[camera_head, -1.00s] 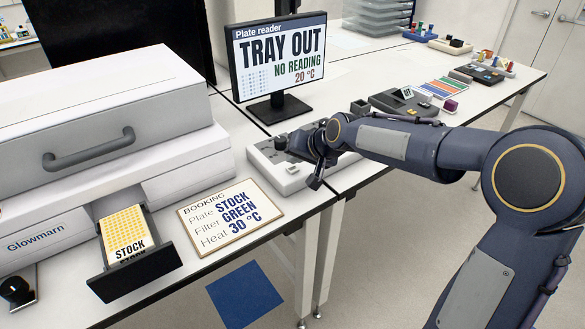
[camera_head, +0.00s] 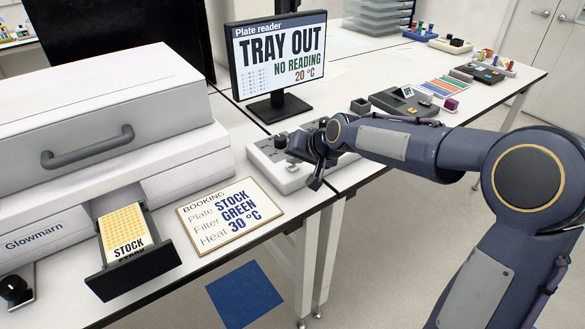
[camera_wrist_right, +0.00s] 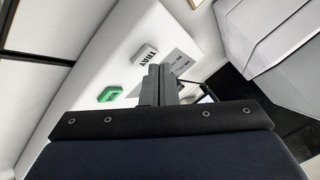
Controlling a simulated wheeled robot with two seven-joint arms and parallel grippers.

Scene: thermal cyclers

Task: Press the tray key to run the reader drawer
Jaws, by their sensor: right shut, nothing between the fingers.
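The white key box (camera_head: 290,184) sits on the bench in front of the monitor, partly hidden by my right gripper (camera_head: 304,150). In the right wrist view the shut, empty fingers (camera_wrist_right: 159,84) are over the box, close beside the white TRAY key (camera_wrist_right: 144,54). A green key (camera_wrist_right: 110,94) is on the other side of them. I cannot tell whether the fingertips touch the box. The reader drawer (camera_head: 140,275) is out, holding a yellow plate labelled STOCK (camera_head: 126,231). The monitor (camera_head: 277,54) reads TRAY OUT, NO READING, 20 °C. My left gripper is out of view.
The white plate reader (camera_head: 100,130) fills the left of the bench. A booking card (camera_head: 230,215) reads STOCK, GREEN, 30 °C and lies between drawer and key box. A dark device (camera_head: 404,102) and coloured strips (camera_head: 443,88) are farther right.

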